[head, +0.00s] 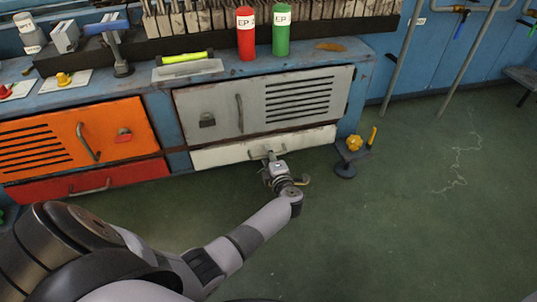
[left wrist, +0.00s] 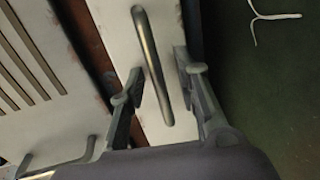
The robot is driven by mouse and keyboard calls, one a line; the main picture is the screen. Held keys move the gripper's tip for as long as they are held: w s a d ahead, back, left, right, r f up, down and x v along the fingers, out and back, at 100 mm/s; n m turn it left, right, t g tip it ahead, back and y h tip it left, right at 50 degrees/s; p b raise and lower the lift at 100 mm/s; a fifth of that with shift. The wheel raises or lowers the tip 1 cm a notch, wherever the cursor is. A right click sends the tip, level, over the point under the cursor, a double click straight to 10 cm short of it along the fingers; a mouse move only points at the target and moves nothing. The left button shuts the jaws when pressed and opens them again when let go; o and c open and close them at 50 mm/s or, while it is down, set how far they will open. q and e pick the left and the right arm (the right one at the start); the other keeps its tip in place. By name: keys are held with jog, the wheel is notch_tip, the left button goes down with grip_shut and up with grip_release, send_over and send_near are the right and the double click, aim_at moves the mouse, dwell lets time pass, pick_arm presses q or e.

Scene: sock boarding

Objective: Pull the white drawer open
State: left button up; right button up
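The white drawer (head: 213,157) is the low front panel under the grey cabinet door, and it looks shut in the head view. Its curved metal handle (head: 267,154) shows large in the left wrist view (left wrist: 152,68). My left gripper (head: 270,164) is at the drawer front, by the handle. In the left wrist view its two fingers (left wrist: 158,88) are apart, one on each side of the handle, with a gap to it. Whether the fingertips reach past the bar is hard to tell. My right gripper is not in view.
Above the drawer is the grey door (head: 222,108) with a handle and vents. To the left are an orange door (head: 55,135) and a red drawer (head: 125,174). A small stand with a yellow knob (head: 354,143) is just right of the drawer. The green floor (head: 420,220) is clear.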

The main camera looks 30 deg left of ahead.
pick_arm(q)
jog(key=shift+c, duration=0.5)
grip_shut()
dwell(0.4)
